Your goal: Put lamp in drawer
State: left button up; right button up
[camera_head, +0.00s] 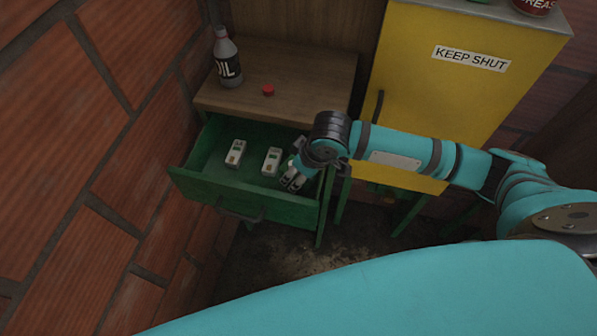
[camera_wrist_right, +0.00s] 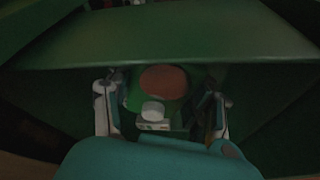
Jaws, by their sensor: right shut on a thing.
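The green drawer (camera_head: 213,191) is pulled out under a wooden top. My right gripper (camera_head: 290,180) is inside its right part, pointing down. In the wrist view, a dark green piece with a round reddish-orange face (camera_wrist_right: 163,82), which I take for the lamp, is between the fingers of my right gripper (camera_wrist_right: 162,115). The gripper is shut on it. A white round part (camera_wrist_right: 153,110) shows just below that face; I cannot tell what it belongs to. In the head view, the gripper and wrist hide the lamp. My left gripper is not in view.
Two small white boxes, one left (camera_head: 235,153) and one right (camera_head: 271,161), are in the drawer. An oil bottle (camera_head: 228,62) and a red cap-like piece (camera_head: 268,90) stand on the wooden top (camera_head: 308,88). A yellow cabinet (camera_head: 440,85) is right; a brick wall (camera_head: 95,130) is left.

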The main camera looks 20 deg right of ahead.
jog(key=shift+f, duration=0.2)
jog(key=shift+f, duration=0.45)
jog(key=o, duration=1.3)
jog(key=shift+r, duration=0.45)
jog(key=p+v, duration=0.1)
jog(key=v, duration=1.1)
jog(key=shift+r, duration=0.15)
